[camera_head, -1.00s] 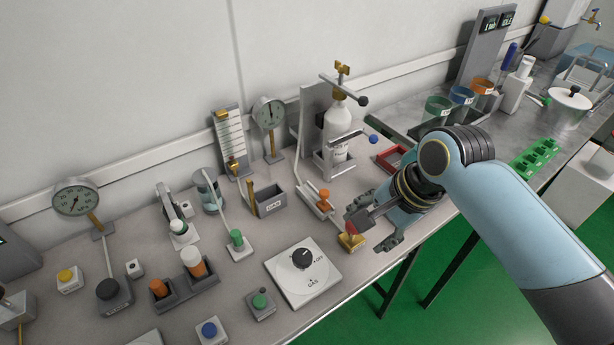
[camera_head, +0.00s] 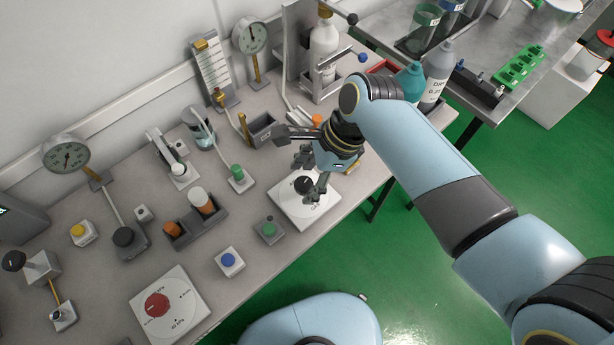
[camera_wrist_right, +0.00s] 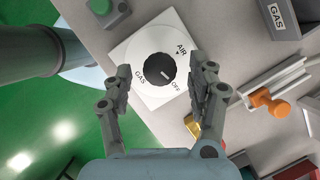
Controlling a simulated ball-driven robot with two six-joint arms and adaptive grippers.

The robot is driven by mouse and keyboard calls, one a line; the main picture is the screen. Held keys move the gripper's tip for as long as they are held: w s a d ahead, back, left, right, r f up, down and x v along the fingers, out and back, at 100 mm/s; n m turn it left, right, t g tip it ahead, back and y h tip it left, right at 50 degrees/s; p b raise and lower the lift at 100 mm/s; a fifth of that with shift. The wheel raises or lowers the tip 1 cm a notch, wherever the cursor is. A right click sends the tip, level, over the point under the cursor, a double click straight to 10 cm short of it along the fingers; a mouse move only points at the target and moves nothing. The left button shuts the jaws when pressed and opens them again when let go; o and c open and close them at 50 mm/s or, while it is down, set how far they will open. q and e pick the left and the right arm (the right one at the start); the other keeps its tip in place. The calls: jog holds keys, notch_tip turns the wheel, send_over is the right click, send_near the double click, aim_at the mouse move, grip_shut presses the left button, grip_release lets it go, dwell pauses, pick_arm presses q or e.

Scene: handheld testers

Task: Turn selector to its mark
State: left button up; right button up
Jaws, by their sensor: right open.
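The selector is a black round knob (camera_head: 303,184) on a white square plate (camera_head: 290,211) near the table's front edge. In the right wrist view, the knob (camera_wrist_right: 158,69) has a white pointer line directed towards the OFF label. AIR (camera_wrist_right: 181,48) and GAS (camera_wrist_right: 140,83) are also printed on the plate, with a small dark mark beside AIR. My right gripper (camera_head: 309,174) is open, with its fingers over the plate on either side of the knob. Contact cannot be made out. My left gripper is not in view.
Left of the selector are a green button (camera_head: 269,228), a blue button (camera_head: 229,260) and a red knob (camera_head: 157,304) on another white plate. A grey bin (camera_head: 261,132) and an orange-handled valve (camera_wrist_right: 269,104) stand nearby. Green floor lies beyond the front edge.

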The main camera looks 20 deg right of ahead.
jog(key=shift+a+f, duration=0.1)
jog(key=shift+f, duration=0.2)
jog(key=c, duration=1.1)
jog(key=shift+c, duration=0.2)
